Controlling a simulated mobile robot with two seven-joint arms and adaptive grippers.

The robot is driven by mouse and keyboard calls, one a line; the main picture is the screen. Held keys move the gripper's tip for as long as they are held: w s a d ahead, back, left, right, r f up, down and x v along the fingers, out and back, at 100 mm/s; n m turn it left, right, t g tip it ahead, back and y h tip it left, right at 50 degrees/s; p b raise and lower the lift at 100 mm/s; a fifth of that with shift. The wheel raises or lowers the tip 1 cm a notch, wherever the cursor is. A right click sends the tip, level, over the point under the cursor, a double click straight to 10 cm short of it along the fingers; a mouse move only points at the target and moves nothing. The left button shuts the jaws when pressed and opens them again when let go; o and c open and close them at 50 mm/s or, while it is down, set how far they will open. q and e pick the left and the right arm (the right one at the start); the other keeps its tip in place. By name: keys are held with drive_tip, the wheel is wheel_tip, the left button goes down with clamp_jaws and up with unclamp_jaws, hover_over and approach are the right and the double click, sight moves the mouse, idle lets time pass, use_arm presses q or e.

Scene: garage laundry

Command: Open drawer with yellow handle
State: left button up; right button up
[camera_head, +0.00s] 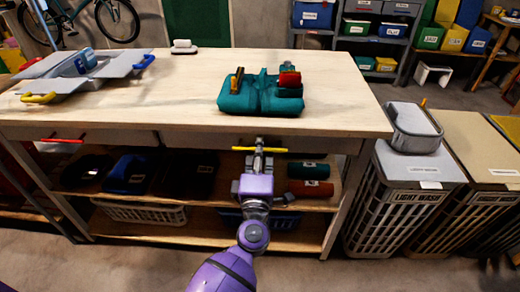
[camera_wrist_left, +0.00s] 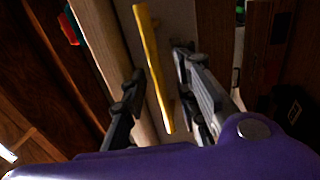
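The yellow handle (camera_head: 278,151) is a thin bar on the front of the wooden workbench, under the right part of the top. It also shows in the left wrist view (camera_wrist_left: 155,75). The drawer front behind it looks closed, though the gripper hides part of it. My left gripper (camera_head: 259,147), on a purple arm, is at the handle's middle. In the wrist view its two dark fingers (camera_wrist_left: 158,88) are apart, with the bar showing between them and a gap on each side. I cannot tell how deep the bar sits between them. My right gripper is not in view.
A red handle (camera_head: 60,140) is on the bench front at left. A teal tool bag (camera_head: 262,97) stands on the bench top (camera_head: 180,95). The shelf below holds dark cases and rolls. A laundry basket (camera_head: 395,205) stands right of the bench.

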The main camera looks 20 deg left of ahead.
use_arm(q)
clamp_jaws()
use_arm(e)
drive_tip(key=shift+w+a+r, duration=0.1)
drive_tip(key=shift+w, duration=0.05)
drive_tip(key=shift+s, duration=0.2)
use_arm(q)
drive_tip(key=r+p+v, duration=0.1)
drive_tip(key=r+v, duration=0.1)
drive_tip(key=v, duration=1.1)
drive_tip(key=s+r+p+v, duration=0.1)
drive_tip(key=r+v, duration=0.2)
drive_tip(key=v, duration=1)
drive_tip(key=shift+s+d, duration=0.2)
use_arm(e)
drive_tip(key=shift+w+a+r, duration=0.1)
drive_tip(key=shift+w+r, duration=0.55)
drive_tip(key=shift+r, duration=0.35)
use_arm(q)
unclamp_jaws()
